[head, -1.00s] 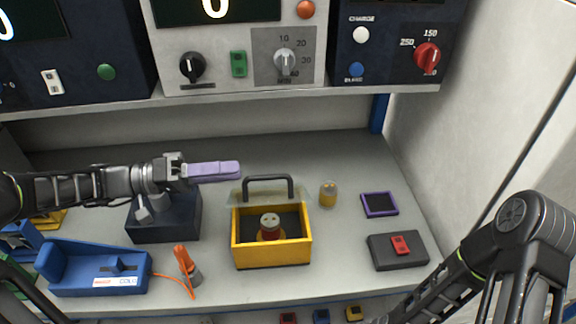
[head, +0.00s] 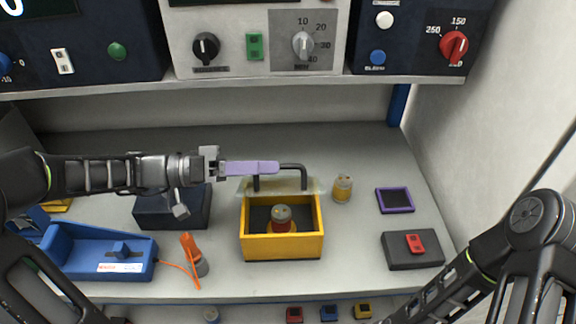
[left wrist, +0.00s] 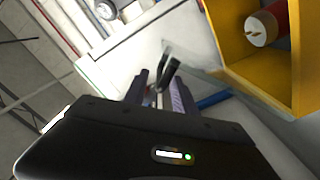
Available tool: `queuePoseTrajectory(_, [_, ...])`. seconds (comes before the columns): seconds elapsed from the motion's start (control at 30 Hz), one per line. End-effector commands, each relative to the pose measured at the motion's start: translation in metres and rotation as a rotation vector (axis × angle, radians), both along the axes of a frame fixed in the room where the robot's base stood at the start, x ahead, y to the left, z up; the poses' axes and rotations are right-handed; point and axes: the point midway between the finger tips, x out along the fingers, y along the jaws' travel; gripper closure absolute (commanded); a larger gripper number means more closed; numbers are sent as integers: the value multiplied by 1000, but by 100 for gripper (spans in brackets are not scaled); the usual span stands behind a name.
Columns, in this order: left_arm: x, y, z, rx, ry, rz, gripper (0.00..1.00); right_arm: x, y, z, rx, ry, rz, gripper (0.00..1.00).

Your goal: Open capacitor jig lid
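The capacitor jig is a yellow box (head: 282,247) on the bench in the head view, with a red-and-grey capacitor (head: 282,216) inside. Its clear lid (head: 315,187) stands up at the box's back edge, with a black handle (head: 293,167) on it. My left gripper (head: 275,168), with lilac fingers, reaches in from the left and overlaps the handle's left part. In the left wrist view the fingers (left wrist: 160,90) stand apart and the black handle (left wrist: 170,66) shows between or just beyond their tips. Contact cannot be told. My right gripper is outside the views.
A yellow-grey cylinder (head: 343,189) stands right of the jig, near a purple-framed pad (head: 394,200) and a dark box with a red switch (head: 413,250). An orange tool (head: 194,254) and a blue cradle (head: 105,256) are at left. The instrument shelf (head: 270,80) overhangs the back.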

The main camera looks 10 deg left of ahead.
Motion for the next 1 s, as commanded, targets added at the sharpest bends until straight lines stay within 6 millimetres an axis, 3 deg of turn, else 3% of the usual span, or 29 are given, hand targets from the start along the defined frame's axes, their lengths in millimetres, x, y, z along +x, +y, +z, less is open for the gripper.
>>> queuePoseTrajectory(0.3, [10,-41,1,-2,0,-2,67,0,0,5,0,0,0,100])
queuePoseTrajectory(0.63, [11,-45,0,-1,0,-1,67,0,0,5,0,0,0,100])
queuePoseTrajectory(1.0, [11,-45,0,-1,0,-1,98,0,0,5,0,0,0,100])
